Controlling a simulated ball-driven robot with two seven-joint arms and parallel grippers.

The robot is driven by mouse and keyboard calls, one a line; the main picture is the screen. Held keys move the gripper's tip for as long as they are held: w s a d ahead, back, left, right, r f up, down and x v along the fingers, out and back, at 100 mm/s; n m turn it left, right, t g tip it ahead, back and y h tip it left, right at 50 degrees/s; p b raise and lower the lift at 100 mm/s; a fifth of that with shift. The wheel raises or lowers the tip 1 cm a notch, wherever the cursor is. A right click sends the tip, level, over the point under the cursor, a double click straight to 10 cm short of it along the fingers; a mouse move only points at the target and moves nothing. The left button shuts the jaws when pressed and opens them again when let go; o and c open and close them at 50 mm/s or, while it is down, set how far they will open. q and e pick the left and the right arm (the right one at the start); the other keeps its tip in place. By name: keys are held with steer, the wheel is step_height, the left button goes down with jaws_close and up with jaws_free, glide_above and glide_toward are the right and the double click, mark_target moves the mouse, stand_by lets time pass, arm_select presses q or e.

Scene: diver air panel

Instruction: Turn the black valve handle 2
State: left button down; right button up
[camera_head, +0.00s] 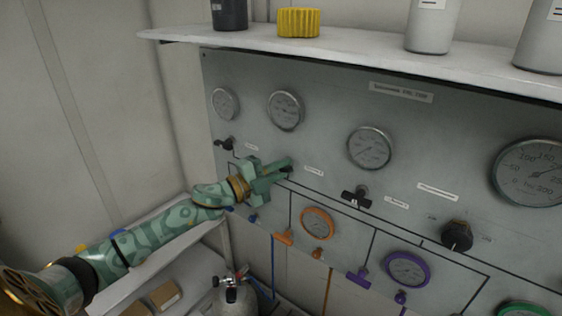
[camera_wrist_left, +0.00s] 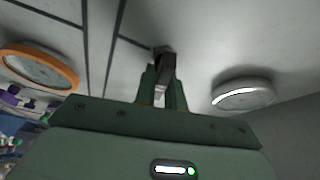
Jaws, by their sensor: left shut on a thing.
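Black valve handle 2 (camera_wrist_left: 168,62) is on the grey panel, below and right of the second white gauge (camera_head: 285,110). My left gripper (camera_head: 287,167) covers most of it in the head view. In the left wrist view the left gripper (camera_wrist_left: 163,92) is shut on the handle, with one finger on each side. The handle's far end meets the panel. My right gripper is in neither view.
Other black handles are on the panel to the left (camera_head: 228,143) and right (camera_head: 355,198). A black knob (camera_head: 457,235) is farther right. A shelf (camera_head: 350,48) with bottles juts out above. A gas cylinder (camera_head: 232,298) stands below the panel.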

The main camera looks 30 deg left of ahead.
arm_select(q)
steer(key=shift+f+m+g+p, duration=0.1)
steer(key=shift+m+g+p, duration=0.5)
steer(key=shift+m+p, duration=0.7)
steer(key=shift+m, duration=0.3)
steer(key=c, duration=1.5)
jaws_free()
steer(key=b+v, duration=0.4)
steer(key=v, duration=1.2)
steer(key=shift+s, duration=0.15)
